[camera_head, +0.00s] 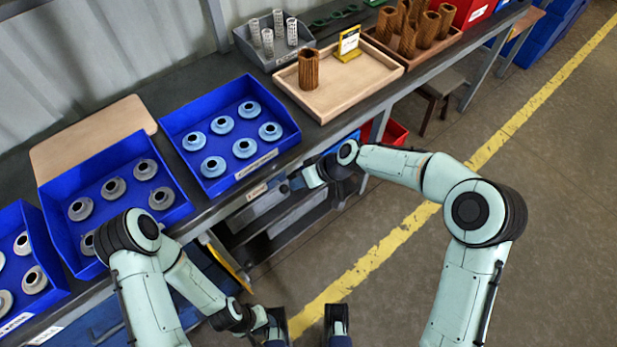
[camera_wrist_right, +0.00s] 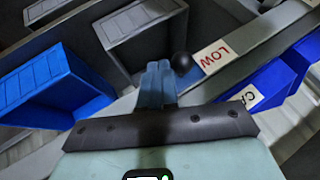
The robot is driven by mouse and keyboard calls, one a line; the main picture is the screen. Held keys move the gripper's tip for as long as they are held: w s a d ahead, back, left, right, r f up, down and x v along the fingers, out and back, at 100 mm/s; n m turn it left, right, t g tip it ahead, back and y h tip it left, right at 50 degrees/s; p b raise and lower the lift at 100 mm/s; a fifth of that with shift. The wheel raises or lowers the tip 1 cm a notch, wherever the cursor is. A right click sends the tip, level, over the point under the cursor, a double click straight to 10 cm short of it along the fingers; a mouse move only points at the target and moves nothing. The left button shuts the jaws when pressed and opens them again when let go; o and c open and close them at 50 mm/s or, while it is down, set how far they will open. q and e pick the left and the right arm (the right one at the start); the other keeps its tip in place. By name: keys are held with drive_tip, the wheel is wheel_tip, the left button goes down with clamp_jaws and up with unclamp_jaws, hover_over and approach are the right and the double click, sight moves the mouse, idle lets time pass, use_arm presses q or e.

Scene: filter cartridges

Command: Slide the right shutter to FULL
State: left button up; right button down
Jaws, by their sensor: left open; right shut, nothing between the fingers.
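My right gripper (camera_head: 290,184) is at the front edge of the bench in the head view. In the right wrist view its blue fingers (camera_wrist_right: 158,82) are shut and empty. A black round knob (camera_wrist_right: 182,62) is just beside the fingertips; I cannot tell whether they touch. A white label reading LOW (camera_wrist_right: 214,57) lies on the grey rail next to the knob. No FULL label shows, and the shutter panel is not clearly visible. My left gripper (camera_head: 307,322) is open and empty over the floor at the bottom of the head view.
Blue trays (camera_head: 285,143) with round ringed parts stand on the bench. A wooden tray (camera_head: 370,76) holds a brown cartridge (camera_head: 308,69) and a yellow sign (camera_head: 348,43). Grey bins (camera_wrist_right: 140,30) and a blue bin (camera_wrist_right: 45,88) are near the right gripper.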

idle(0.3)
use_arm(q)
drive_tip(key=shift+w+f+b, duration=0.25)
drive_tip(key=shift+f+b, duration=0.4)
drive_tip(key=shift+b, duration=0.15)
use_arm(e)
drive_tip(key=s+a, duration=0.4)
drive_tip(key=a, duration=0.1)
drive_tip(key=shift+a, duration=0.35)
drive_tip(key=shift+s, duration=0.1)
